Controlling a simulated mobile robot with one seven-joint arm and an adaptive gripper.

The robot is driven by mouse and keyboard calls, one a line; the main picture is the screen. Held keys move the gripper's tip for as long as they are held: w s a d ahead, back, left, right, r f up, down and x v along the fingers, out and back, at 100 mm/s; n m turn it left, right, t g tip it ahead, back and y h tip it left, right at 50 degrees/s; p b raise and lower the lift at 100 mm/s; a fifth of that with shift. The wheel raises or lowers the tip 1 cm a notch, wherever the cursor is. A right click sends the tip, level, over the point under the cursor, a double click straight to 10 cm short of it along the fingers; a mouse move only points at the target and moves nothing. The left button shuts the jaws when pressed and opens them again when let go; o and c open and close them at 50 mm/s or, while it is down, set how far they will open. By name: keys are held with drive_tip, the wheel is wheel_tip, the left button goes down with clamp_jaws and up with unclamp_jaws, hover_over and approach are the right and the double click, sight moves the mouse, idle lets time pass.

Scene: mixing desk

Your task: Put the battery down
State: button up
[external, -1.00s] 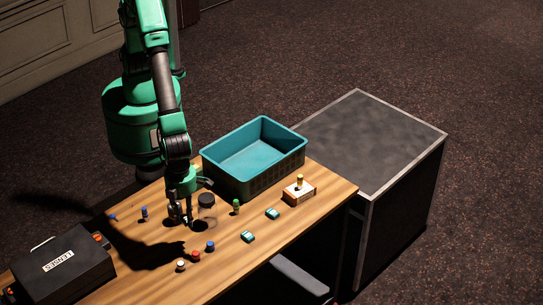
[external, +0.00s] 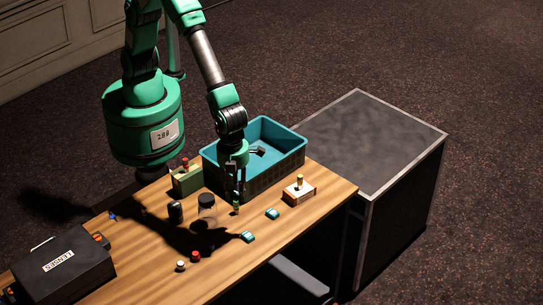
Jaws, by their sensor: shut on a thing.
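Another small battery-like cylinder, yellowish (external: 300,181), stands on a white and brown block (external: 299,194) to the right.
The teal crate (external: 281,170) stands just behind my gripper. A dark-lidded jar (external: 207,208) is close on the left, beside a dark cylinder (external: 175,212). Teal pieces (external: 248,236) (external: 272,213) lie in front.

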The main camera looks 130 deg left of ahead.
drive_tip(key=s+a+n+b, duration=0.2)
drive_tip(key=a+n, duration=0.6)
drive_tip(key=a, duration=3.1)
drive_tip(key=s+a+n+b, duration=0.1)
drive_tip(key=s+a+n, duration=0.2)
drive_tip(key=s+a, duration=0.6)
drive_tip(key=s+a+n, duration=0.2)
drive_tip(key=s+a, duration=0.3)
drive_tip(key=a, duration=0.7)
drive_tip(key=s+a+n+b, duration=0.1)
drive_tip(key=s+a+n, duration=0.2)
drive_tip(key=s+a, duration=0.6)
drive_tip(key=f, duration=0.8)
drive_tip(key=w+a+f, duration=0.1)
drive_tip(key=f, duration=0.7)
drive_tip(key=w+f, duration=0.1)
drive_tip(key=f, duration=0.6)
drive_tip(key=shift+w+a+f, duration=0.2)
drive_tip(key=shift+a+f, duration=0.2)
drive_tip(key=b, duration=0.3)
hover_over(352, 144)
drive_tip(key=shift+s+a+f, duration=0.1)
drive_tip(key=shift+a+f, duration=0.05)
drive_tip(key=shift+f, duration=0.65)
drive_tip(key=shift+w+a, duration=0.45)
drive_tip(key=shift+a, duration=0.05)
